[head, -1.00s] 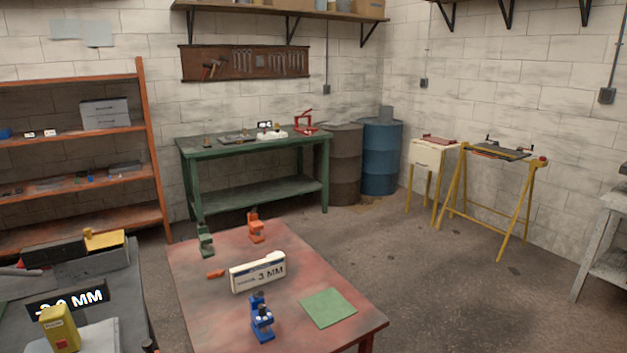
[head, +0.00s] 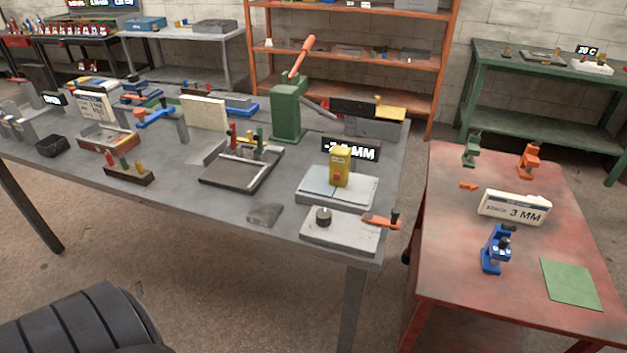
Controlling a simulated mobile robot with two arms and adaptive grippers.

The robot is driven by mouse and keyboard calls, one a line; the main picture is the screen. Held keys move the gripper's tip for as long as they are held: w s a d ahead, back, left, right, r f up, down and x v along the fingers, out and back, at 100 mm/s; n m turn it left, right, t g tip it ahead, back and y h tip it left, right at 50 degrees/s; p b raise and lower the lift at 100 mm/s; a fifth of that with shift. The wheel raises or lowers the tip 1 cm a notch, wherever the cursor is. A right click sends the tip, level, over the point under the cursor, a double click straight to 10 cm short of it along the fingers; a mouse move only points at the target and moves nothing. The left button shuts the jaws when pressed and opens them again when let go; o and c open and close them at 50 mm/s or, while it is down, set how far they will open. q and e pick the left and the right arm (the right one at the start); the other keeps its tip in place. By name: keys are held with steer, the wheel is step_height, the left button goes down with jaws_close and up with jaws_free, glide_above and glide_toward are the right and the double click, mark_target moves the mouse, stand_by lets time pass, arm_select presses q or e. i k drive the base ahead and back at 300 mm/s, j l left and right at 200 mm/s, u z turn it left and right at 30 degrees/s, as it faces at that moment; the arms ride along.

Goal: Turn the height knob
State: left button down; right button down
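No label marks a height knob, and I cannot tell which part it is. A small black round knob (head: 324,216) stands on a light grey plate (head: 340,236) at the front right of the grey bench. A white sign (head: 514,207) on the red table reads 3 MM. Neither gripper is in view.
The grey bench (head: 225,205) also holds a green lever press (head: 288,108), a dark tray (head: 235,178) and a small wooden rack (head: 129,176). The red table (head: 480,280) to its right holds blue, green and orange small devices and a green mat (head: 571,284).

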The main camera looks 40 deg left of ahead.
mark_target(323, 214)
steer(key=u, duration=1)
